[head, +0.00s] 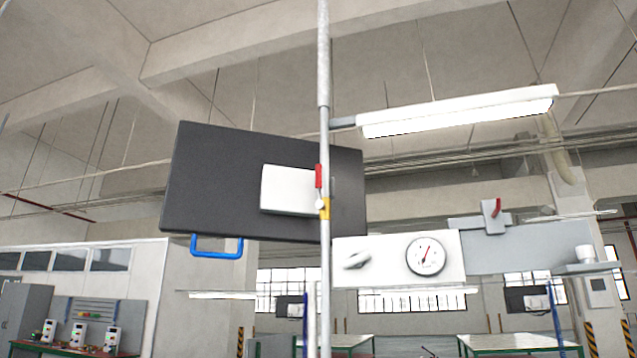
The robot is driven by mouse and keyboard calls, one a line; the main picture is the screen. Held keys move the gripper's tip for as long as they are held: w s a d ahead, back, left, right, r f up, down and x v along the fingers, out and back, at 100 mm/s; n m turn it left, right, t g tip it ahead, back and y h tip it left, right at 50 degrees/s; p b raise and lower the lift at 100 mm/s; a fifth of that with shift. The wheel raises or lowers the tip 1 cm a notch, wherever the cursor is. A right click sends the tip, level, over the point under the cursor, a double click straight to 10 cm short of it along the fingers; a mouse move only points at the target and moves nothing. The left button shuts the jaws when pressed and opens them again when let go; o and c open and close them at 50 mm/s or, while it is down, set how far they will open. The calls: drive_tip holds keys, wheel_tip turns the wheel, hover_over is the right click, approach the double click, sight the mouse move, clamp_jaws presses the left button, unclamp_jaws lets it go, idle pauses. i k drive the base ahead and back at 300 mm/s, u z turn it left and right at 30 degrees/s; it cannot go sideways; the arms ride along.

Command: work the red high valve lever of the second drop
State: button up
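A small red lever (319,176) stands upright on a thin vertical grey pipe (324,80) near the middle of the head view. A white round part and a yellow fitting (325,208) sit just below it on the pipe. A second red lever (496,207), tilted, shows on a grey block (494,222) to the right. I cannot tell from this view which of the two belongs to the second drop. My gripper is not in the frame, so its place relative to the levers is hidden.
A dark tilted panel (215,180) with a blue handle (217,252) is seen behind the pipe. A white panel with a round gauge (426,254) is right of it. A lit lamp (460,110) hangs above. Green tables (520,342) stand farther back.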

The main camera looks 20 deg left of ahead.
sight(320, 204)
drive_tip(key=z, duration=2)
drive_tip(key=k, duration=0.95)
drive_tip(key=u, duration=2)
